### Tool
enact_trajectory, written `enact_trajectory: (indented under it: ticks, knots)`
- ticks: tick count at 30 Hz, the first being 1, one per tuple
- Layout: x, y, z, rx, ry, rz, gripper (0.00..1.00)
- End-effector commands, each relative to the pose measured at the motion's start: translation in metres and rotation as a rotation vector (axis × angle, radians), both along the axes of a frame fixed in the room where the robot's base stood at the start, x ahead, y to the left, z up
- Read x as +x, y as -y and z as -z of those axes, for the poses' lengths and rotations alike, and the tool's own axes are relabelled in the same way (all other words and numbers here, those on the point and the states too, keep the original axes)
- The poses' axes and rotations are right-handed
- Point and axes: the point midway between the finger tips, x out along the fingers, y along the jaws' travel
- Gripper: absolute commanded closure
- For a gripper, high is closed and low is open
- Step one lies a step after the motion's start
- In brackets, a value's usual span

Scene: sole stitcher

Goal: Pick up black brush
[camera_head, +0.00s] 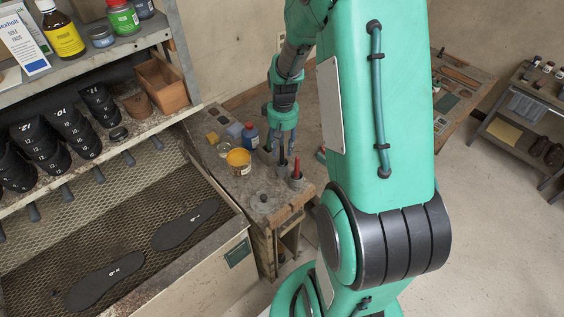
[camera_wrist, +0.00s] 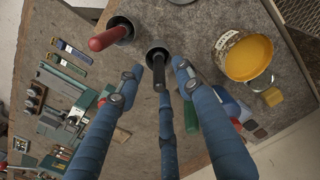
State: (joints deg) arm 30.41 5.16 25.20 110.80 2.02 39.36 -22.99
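The black brush (camera_wrist: 158,70) shows in the wrist view as a dark upright handle in a round dark holder (camera_wrist: 156,48) on the worktable. My gripper (camera_wrist: 157,76) has three blue fingers, spread apart, with the black handle between their tips. I see no finger clearly touching the handle. In the head view my gripper (camera_head: 279,145) points down over the table, and the black brush (camera_head: 283,162) shows low between the fingers. Its lower part is hidden by the holder. A red-handled tool (camera_wrist: 110,38) stands in a neighbouring holder; it also shows in the head view (camera_head: 296,169).
A yellow pot (camera_wrist: 248,57) stands right of the fingers in the wrist view; it also shows in the head view (camera_head: 239,161). A blue bottle (camera_head: 250,136) stands close to my gripper. A shelf rack (camera_head: 165,100) with shoe lasts is at left.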

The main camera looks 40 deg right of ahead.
Motion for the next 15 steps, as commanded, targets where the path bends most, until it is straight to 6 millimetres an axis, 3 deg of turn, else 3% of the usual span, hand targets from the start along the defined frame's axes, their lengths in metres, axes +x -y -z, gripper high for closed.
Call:
enact_trajectory:
  ticks: [10,15]
  knots:
    - [0.000,0.000,0.002,0.000,-0.001,0.000,0.64]
    - [-0.001,0.000,0.014,0.001,-0.002,0.000,0.64]
